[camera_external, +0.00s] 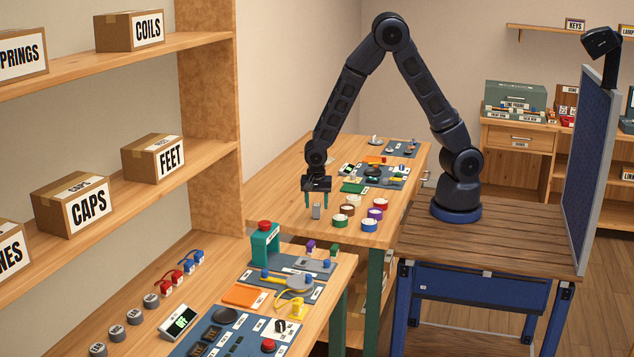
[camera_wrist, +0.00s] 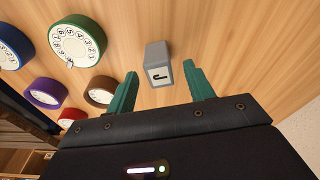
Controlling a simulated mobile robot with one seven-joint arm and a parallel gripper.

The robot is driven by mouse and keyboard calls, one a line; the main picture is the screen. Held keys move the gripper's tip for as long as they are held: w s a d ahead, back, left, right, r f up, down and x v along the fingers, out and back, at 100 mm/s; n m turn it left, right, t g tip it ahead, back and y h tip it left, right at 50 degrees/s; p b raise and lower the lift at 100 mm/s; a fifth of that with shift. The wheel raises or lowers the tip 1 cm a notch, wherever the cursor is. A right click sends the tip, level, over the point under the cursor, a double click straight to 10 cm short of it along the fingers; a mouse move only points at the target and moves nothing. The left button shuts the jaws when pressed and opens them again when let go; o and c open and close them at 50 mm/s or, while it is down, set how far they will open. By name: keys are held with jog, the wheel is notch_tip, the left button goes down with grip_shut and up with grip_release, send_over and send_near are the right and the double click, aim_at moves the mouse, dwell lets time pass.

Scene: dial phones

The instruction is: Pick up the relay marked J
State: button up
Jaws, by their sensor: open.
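The relay marked J (camera_wrist: 158,62) is a small grey block with a white label, standing on the wooden table. In the wrist view the label shows a dark J lying on its side. The relay also shows in the external view (camera_external: 316,212). My gripper (camera_wrist: 160,80) has two green fingers, open and apart, with the relay between and slightly beyond their tips in the wrist view. In the external view my gripper (camera_external: 317,198) points down over the relay, one finger to each side. I cannot tell whether a finger touches it.
Several coloured phone dials lie close by, including a green one (camera_wrist: 76,40), a brown one (camera_wrist: 101,91) and a purple one (camera_wrist: 46,93). A grey mat with parts (camera_external: 395,183) lies farther back on the table. The table left of the relay is clear in the external view.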

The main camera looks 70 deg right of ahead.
aim_at(317, 205)
jog(key=shift+d+f, duration=0.2)
jog(key=shift+f, duration=1.55)
jog(key=c, duration=1.1)
jog(key=shift+r, duration=0.15)
